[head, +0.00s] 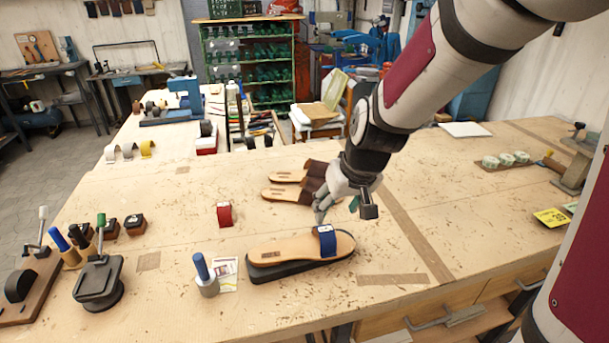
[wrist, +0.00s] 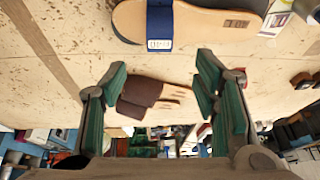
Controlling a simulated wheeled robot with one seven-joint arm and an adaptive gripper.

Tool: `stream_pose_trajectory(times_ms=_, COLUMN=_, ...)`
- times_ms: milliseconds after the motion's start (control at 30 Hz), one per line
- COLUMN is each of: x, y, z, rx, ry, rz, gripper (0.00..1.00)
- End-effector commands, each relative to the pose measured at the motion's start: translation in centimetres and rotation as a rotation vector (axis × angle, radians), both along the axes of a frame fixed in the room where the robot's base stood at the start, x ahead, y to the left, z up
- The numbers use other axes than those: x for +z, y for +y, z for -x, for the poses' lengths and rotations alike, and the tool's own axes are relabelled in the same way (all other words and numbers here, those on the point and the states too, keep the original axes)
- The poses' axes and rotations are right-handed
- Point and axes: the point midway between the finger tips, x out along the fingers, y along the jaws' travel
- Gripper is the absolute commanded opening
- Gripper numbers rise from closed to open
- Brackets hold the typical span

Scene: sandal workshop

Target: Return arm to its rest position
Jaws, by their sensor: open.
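My gripper (head: 338,200) hangs over the middle of the workbench, behind the sandal in the head view. In the wrist view my gripper (wrist: 160,85) shows two green-padded fingers spread apart with nothing between them in its grasp. A sandal (head: 290,252) with a tan footbed, dark sole and blue strap (head: 327,241) lies on the bench in front of the gripper. It also shows at the top of the wrist view (wrist: 205,24). Brown-strapped sandals (head: 290,185) lie farther back, partly hidden by my gripper.
A red strap piece (head: 224,213) and a blue-handled tool (head: 205,275) stand left of the sandal. A black press (head: 98,282) stands at the left. Rolls (head: 505,159) and a yellow card (head: 551,217) lie at the right. Bench between sandal and yellow card is mostly clear.

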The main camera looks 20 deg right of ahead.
Motion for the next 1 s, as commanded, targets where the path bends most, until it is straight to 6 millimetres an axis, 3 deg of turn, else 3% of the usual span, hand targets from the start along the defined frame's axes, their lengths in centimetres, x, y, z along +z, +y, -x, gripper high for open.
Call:
stream_pose_trajectory(times_ms=133, x=0.7, y=0.1, z=0.4, rx=0.002, ry=-0.005, rz=0.001, gripper=0.55)
stream_pose_trajectory(times_ms=267, x=3.5, y=0.5, z=2.1, rx=0.010, ry=-0.024, rz=0.006, gripper=0.55)
stream_pose_trajectory(times_ms=400, x=7.3, y=1.0, z=5.6, rx=0.017, ry=-0.044, rz=0.014, gripper=0.55)
stream_pose_trajectory(times_ms=600, x=11.4, y=1.3, z=11.3, rx=0.016, ry=-0.069, rz=0.031, gripper=0.55)
stream_pose_trajectory(times_ms=800, x=13.7, y=1.0, z=16.6, rx=0.001, ry=-0.091, rz=0.048, gripper=0.55)
stream_pose_trajectory(times_ms=1000, x=14.4, y=0.7, z=19.3, rx=-0.013, ry=-0.098, rz=0.055, gripper=0.55)
